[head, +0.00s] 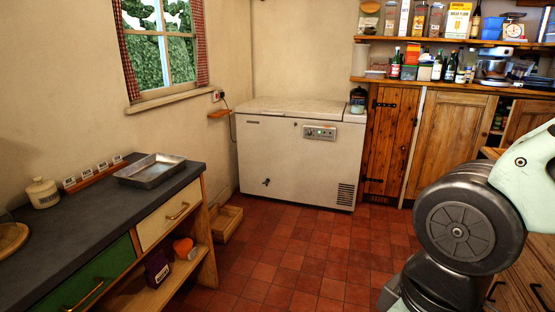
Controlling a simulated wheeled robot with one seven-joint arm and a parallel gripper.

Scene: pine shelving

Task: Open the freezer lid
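A white chest freezer (290,165) stands against the back wall in the corner, across the tiled floor from me. Its flat lid (292,107) lies shut on top. A control panel (319,132) is on the upper front, a vent is at the lower right, and a small dark drain fitting is low on the left. A dark lidded jar or lantern (357,99) stands on the right end of its top, beside the lid. My arm's links show at the right edge. My gripper is not in view.
A dark-topped counter (100,207) with a metal tray (150,169) fills the left. A wooden crate (227,222) sits on the floor near the freezer's left front. Wooden cupboards (447,140) stand right of the freezer. The red tile floor (300,255) before it is clear.

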